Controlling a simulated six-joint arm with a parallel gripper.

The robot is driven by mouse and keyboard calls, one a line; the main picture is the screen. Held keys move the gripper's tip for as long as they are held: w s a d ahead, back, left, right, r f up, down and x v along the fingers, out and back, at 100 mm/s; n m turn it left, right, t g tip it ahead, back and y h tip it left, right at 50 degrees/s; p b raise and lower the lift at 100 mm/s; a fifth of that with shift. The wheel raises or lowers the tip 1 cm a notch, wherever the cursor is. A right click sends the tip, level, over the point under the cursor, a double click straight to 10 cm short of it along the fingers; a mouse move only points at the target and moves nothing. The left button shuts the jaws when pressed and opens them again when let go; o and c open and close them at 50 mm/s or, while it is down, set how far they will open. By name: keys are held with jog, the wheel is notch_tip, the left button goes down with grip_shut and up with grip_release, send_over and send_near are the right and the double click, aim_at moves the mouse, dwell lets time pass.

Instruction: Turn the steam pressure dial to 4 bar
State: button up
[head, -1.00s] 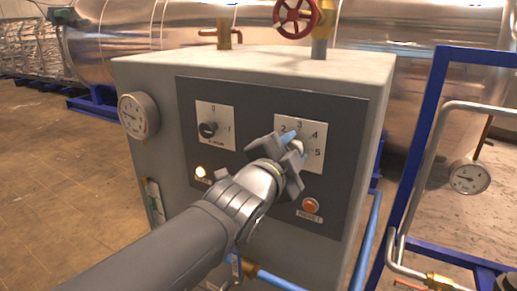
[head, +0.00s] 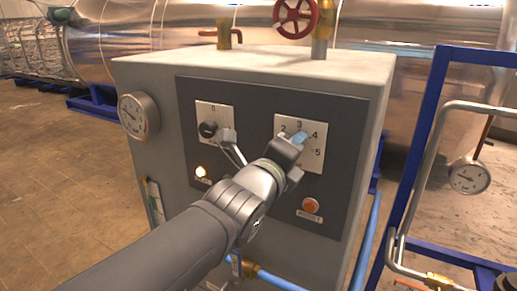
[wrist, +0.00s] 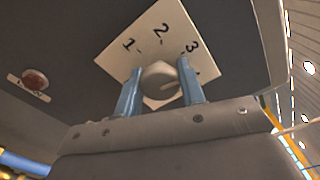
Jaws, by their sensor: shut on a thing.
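The steam pressure dial's white plate (head: 318,134) is on the dark panel of the grey cabinet. Its 2, 3, 4 and 5 show in the head view. My gripper (head: 297,139) reaches the dial from the lower left and hides most of the knob. In the wrist view, the grey dial knob (wrist: 159,76) sits between my two blue fingers, and the gripper is shut on it. The plate (wrist: 150,22) shows 1, 2 and 3 there, with the 4 partly hidden by the right finger.
A black rotary switch (head: 208,130) is left of the dial. A lit lamp (head: 201,171) is below it. A red reset button (head: 310,205) is below the dial. A gauge (head: 138,115) is on the cabinet's left side. A blue frame (head: 418,150) stands at the right.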

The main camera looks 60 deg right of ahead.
jog(key=m, duration=0.3)
jog(key=shift+m, duration=2.2)
jog(key=o, duration=0.9)
jog(key=shift+a, duration=0.1)
jog(key=shift+a, duration=8.55)
